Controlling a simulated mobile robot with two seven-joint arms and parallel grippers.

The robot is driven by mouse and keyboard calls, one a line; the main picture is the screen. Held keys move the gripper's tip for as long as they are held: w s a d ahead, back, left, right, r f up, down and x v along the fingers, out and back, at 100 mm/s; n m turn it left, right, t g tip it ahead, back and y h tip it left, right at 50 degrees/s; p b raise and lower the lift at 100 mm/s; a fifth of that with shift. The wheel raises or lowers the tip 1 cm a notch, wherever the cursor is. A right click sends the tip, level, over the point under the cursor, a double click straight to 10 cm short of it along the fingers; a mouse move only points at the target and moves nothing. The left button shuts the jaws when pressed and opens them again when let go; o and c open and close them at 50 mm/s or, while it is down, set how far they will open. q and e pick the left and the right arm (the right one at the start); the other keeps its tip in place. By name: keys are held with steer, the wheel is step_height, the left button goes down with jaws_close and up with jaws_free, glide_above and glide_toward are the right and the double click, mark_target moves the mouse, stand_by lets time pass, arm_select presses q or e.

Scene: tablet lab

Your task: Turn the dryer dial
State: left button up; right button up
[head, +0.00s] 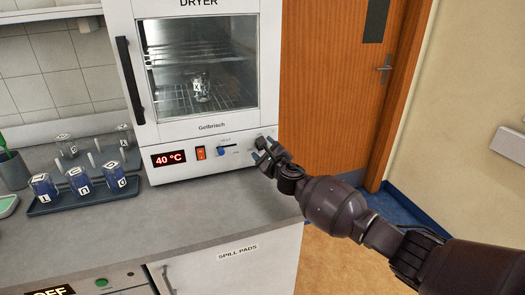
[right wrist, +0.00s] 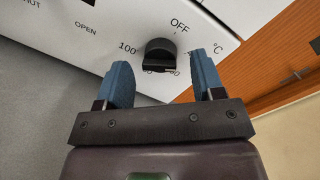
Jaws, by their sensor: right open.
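The white dryer (head: 208,160) stands on the grey counter, its glass door shut. Its black dial (right wrist: 160,54) is at the right end of the front panel, with "OFF" printed above it and "100" to its left. In the head view the dial (head: 261,143) is partly covered by my right gripper (head: 262,158). In the right wrist view the gripper (right wrist: 163,82) is open, its two blue fingers apart on either side of the dial's lower part. I cannot tell whether they touch it. My left gripper is not in view.
The panel also has a red "40 °C" display (head: 169,159), an orange switch (head: 201,153) and a blue-knobbed slider (head: 221,151). A beaker (head: 201,90) stands inside the dryer. A tray (head: 90,196) of labelled beakers is on the left. A wooden door (head: 325,100) is behind.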

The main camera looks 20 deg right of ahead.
steer(key=shift+w+a, duration=0.1)
steer(key=shift+w, duration=0.6)
steer(key=c, duration=0.9)
